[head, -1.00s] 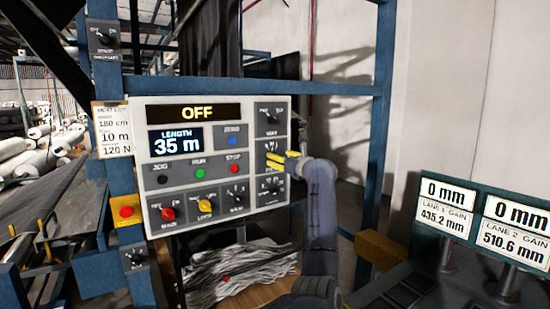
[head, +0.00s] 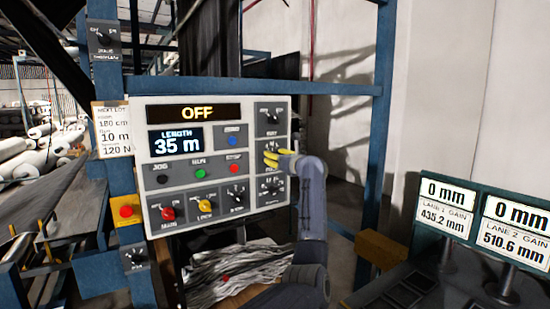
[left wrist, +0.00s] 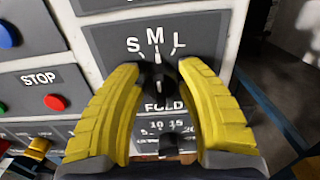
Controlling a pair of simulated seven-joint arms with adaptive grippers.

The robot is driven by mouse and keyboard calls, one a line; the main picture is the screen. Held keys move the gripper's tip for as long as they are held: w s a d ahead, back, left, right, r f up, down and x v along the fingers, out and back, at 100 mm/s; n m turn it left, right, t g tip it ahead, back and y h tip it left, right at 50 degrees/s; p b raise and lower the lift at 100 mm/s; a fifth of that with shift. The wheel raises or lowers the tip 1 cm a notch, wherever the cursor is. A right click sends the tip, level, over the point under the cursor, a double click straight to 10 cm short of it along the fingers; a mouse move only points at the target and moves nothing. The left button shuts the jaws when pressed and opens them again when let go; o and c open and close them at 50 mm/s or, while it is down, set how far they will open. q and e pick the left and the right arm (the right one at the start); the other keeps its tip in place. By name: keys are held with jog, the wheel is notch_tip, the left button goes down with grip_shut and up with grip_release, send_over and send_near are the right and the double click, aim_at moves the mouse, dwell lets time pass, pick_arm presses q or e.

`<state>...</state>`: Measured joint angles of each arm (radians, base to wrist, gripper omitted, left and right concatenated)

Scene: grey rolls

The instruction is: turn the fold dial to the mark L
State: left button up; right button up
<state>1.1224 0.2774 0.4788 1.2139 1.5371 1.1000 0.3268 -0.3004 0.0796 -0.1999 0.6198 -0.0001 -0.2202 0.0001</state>
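The fold dial (left wrist: 158,77) is a black knob on a grey plate lettered S, M, L above and FOLD below. Its white pointer line appears to stand at M. In the head view the fold plate (head: 271,144) is at the right of the control panel, partly hidden by yellow fingers. My left gripper (head: 276,158) is at this plate. In the left wrist view its two yellow fingers (left wrist: 158,72) are apart, one on each side of the knob, with gaps visible. I cannot tell how deep they reach around it. My right gripper is not in view.
The panel (head: 219,146) carries an OFF display, a 35 m length display, buttons and other dials close by. Another dial (head: 270,187) sits just below the fold dial. A blue frame post (head: 378,130) stands at the right. Gain screens (head: 446,206) are at the lower right.

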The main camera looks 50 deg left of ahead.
pick_arm(q)
grip_shut()
jog(key=shift+w+r+m, duration=0.1)
jog(key=shift+m, duration=3)
jog(key=o, duration=0.5)
grip_release()
jog(key=shift+d, duration=0.15)
jog(key=s+d, duration=0.1)
jog(key=d, duration=1)
jog(key=shift+s+d, duration=0.3)
jog(key=shift+s, duration=0.1)
